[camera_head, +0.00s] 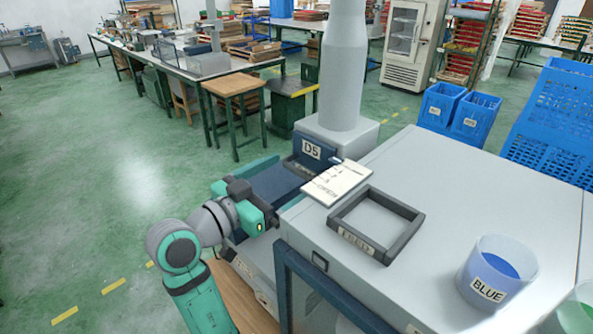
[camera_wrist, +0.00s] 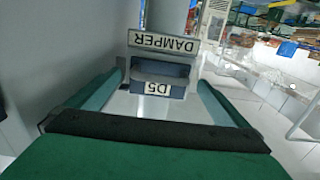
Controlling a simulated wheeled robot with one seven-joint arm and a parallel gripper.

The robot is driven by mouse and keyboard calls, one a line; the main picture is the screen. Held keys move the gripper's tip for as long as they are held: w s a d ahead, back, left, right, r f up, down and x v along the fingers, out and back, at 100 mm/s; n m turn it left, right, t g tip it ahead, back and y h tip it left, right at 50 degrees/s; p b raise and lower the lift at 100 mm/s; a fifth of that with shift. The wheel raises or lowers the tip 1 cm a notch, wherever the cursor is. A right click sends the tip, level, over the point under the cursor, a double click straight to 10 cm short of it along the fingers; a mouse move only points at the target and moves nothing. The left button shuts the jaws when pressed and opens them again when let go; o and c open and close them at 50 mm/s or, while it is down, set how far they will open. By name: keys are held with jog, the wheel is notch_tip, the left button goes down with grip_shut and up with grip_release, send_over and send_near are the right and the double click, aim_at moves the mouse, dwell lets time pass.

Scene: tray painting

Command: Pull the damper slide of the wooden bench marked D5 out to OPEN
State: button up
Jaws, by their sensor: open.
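The D5 label (camera_head: 311,148) is on a dark blue plate at the foot of a pale grey column, in the middle of the head view. In the wrist view the D5 label (camera_wrist: 156,89) appears upside down, below an upside-down DAMPER label (camera_wrist: 163,42). A dark blue bar (camera_wrist: 160,72) lies between the two labels. My gripper (camera_wrist: 160,84) is open, with one teal finger on each side of the D5 plate and nothing gripped. In the head view my gripper (camera_head: 270,172) reaches toward the plate from the left; its far fingertip is partly hidden. How far the damper slide is out cannot be told.
A grey worktop (camera_head: 450,210) fills the right, holding a white card (camera_head: 337,182), a dark square frame (camera_head: 345,208) and a BLUE cup (camera_head: 497,272). Blue crates (camera_head: 560,110) stand behind. A wooden-topped stool (camera_head: 234,84) stands at the back. Green floor at left is clear.

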jog(key=shift+x, duration=1.25)
jog(key=shift+c, duration=0.5)
jog(key=c, duration=1.4)
jog(key=v, duration=0.8)
jog(key=shift+s+a, duration=0.15)
jog(key=shift+a, duration=0.05)
jog(key=o, duration=1.5)
jog(key=shift+s, duration=0.1)
jog(key=shift+c, duration=0.2)
jog(key=shift+o, duration=0.2)
